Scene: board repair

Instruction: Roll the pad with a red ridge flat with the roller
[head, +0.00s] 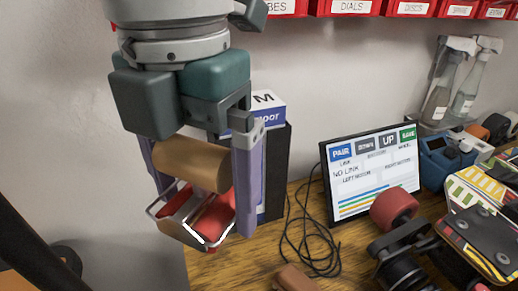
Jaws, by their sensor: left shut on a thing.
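My left gripper (204,205) hangs at the upper left, its two pale purple fingers shut on the roller. The roller's thick brown wooden handle (192,164) lies between the fingers. Its red drum (213,216) and bent metal wire frame show just below, near the fingertips. The roller is held in front of the wall and the table's left end. I cannot make out a pad with a red ridge in this view. My right gripper is not in view.
A screen (372,178) reading "NO LINK" stands on the wooden table (222,270). Black cable (312,250) lies before it. At right are a red wheel (394,208), a skateboard part (488,240) and spray bottles (446,85). A brown object (294,279) sits at the bottom.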

